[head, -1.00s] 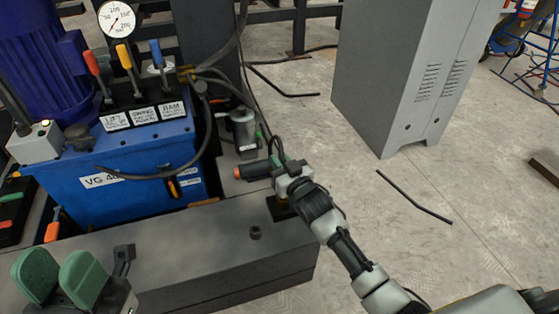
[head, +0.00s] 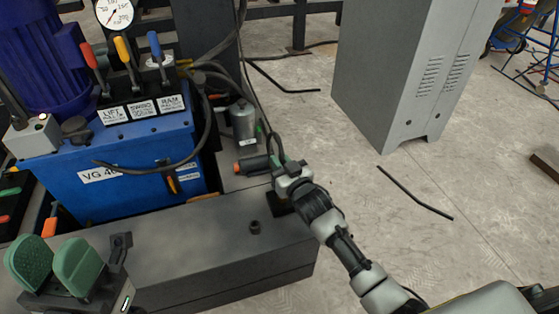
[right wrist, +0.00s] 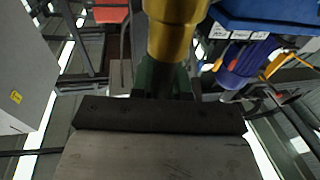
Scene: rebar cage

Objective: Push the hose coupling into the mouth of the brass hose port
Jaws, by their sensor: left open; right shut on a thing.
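My right gripper (head: 277,168) is over the far edge of the grey beam, shut on the hose coupling. The coupling is largely hidden by the gripper. A black hose (head: 274,142) loops up from there. The brass hose port (right wrist: 175,30) looms large in the right wrist view, just in front of the green fingers (right wrist: 160,80). In the head view the port is mostly covered by my gripper, above a black block (head: 279,206). I cannot tell whether the coupling touches the port's mouth. My left gripper (head: 54,250) is open and empty at lower left.
The grey beam (head: 190,245) crosses the front. A dark cylinder with an orange end (head: 252,165) lies beside my right gripper. The blue power unit (head: 130,185) with levers and hoses stands behind left. A grey cabinet (head: 385,90) stands behind right. Floor at right is mostly clear.

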